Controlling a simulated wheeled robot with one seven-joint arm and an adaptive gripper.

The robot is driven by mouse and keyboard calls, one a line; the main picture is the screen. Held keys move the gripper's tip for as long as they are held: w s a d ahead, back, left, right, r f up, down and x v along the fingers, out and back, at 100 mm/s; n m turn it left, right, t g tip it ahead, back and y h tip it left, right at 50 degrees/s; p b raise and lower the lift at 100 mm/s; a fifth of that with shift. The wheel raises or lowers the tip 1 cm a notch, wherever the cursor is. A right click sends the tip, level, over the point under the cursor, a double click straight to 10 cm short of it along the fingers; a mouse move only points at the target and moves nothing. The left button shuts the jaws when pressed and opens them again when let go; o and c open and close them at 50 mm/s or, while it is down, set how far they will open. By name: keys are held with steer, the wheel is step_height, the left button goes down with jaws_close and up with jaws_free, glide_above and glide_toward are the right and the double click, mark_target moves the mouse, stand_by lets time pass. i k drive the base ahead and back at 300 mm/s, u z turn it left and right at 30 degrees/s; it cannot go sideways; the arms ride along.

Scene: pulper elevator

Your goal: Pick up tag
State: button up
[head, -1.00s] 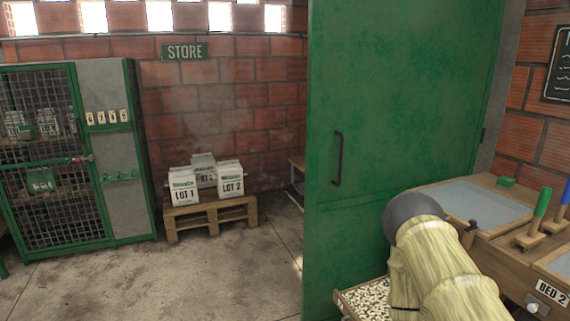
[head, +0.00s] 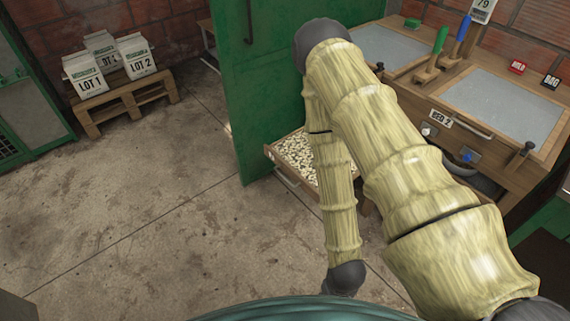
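I cannot tell which thing is the task's tag. A white card marked 79 (head: 482,10) stands upright at the back of the wooden bench, cut by the top edge. A small red sign (head: 517,67) and a small black sign (head: 551,82) stand on the bench at the right; their lettering is too small to read surely. My arm rises from the lower right, bends at the top and hangs down to a dark joint near the bottom edge. My gripper is not visible, and no tag shows held.
The bench (head: 465,148) has grey beds, a green-handled tool (head: 435,50) and a blue-handled one (head: 461,35). A tray of pale beans (head: 292,150) sits beside the green door (head: 240,100). LOT bags stand on a pallet (head: 125,105). The concrete floor at left is clear.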

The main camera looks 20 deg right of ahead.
mark_target(550, 81)
steer(key=z, duration=1.25)
steer(key=i, duration=1.1)
steer(key=z, duration=0.05)
